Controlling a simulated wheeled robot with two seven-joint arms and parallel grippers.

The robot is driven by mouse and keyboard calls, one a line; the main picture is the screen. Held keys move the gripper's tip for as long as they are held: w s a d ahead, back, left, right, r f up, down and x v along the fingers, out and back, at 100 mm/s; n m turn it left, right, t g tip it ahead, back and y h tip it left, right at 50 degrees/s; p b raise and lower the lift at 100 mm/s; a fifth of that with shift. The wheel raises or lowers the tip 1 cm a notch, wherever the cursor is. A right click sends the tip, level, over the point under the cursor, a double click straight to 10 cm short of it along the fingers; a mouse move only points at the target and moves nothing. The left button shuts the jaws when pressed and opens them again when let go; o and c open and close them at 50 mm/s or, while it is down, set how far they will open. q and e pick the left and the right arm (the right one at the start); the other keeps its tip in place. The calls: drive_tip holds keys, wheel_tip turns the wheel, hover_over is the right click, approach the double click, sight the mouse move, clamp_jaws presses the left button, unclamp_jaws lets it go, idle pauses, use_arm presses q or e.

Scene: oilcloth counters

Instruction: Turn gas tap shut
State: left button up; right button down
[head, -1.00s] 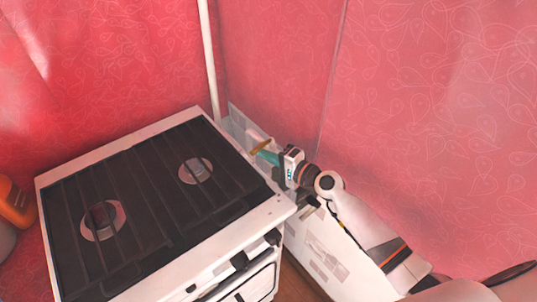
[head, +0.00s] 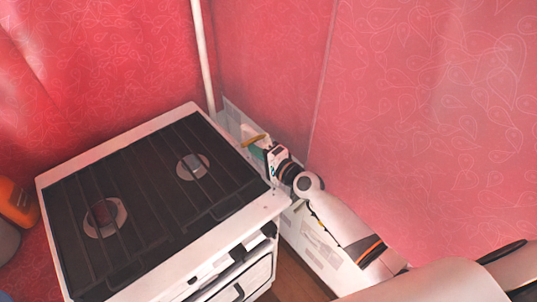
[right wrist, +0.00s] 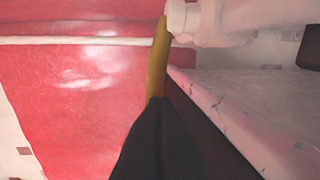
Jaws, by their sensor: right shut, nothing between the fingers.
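The gas tap has a yellow handle (head: 253,139), seen in the head view behind the stove's right back corner. In the right wrist view the yellow handle (right wrist: 157,60) runs up to a white fitting (right wrist: 182,18). My right gripper (head: 257,149) is shut and empty, reaching in beside the stove close to the handle. In the right wrist view its dark fingertips (right wrist: 160,101) lie together and overlap the handle's lower end. I cannot tell whether they touch it. The tap's body is mostly hidden in the head view. My left gripper is not in view.
A white stove (head: 150,270) with a dark grate stands left of my right arm. A white pipe (head: 203,60) rises in the corner. Red patterned walls (head: 420,100) close in behind and to the right. An orange object (head: 15,203) stands at the far left.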

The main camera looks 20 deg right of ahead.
drive_tip(key=b+v, duration=0.1)
drive_tip(key=v, duration=1.1)
